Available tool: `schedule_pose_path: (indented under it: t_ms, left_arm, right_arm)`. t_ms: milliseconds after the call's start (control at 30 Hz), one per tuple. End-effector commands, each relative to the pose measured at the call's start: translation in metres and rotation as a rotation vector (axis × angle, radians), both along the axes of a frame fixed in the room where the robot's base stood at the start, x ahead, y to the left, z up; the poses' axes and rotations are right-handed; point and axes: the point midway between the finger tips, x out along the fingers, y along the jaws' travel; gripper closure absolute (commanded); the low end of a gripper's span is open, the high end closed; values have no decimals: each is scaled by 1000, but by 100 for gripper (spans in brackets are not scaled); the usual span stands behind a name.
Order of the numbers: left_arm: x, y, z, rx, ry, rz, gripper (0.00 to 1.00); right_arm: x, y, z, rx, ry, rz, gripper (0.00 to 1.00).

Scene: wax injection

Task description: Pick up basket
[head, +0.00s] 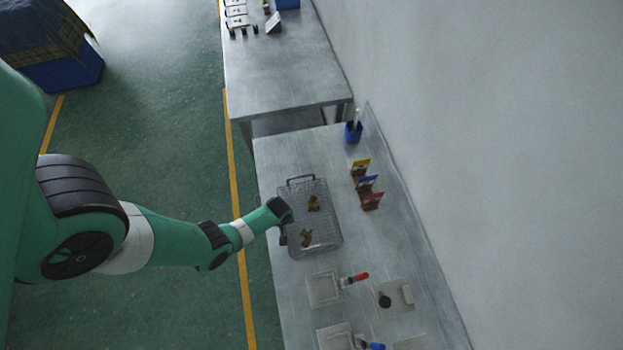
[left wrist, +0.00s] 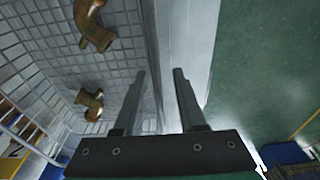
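The wire mesh basket (head: 325,222) sits on the grey metal table, with a wire handle at its far end. Two brown-gold metal parts lie in it, one farther back (head: 313,203) and one nearer (head: 306,237). The basket's mesh floor (left wrist: 50,60) and both parts also show in the left wrist view. My left gripper (head: 284,228) is at the basket's left side. In the left wrist view its two fingers (left wrist: 165,75) are apart, with the basket's side edge near the gap between them. Whether they touch the basket is unclear. My right gripper is not in view.
Yellow, blue and red cards (head: 367,184) stand right of the basket, with a blue cup (head: 353,132) behind them. Pale trays (head: 323,289) with red- and blue-handled tools lie nearer. A wall runs along the right. A second table (head: 285,75) stands behind.

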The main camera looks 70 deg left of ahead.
Motion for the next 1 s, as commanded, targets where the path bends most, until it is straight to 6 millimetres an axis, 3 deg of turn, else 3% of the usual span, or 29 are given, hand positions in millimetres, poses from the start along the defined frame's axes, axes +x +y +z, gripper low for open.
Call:
schedule_pose_path:
  t_ms: [133,367,1000]
  left_arm:
    - [0,0,2,0,0,-1,60]
    - [0,0,2,0,0,-1,100]
    - [0,0,1,0,0,-1,100]
  right_arm:
    - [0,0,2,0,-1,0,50]
    - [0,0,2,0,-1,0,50]
    - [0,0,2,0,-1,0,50]
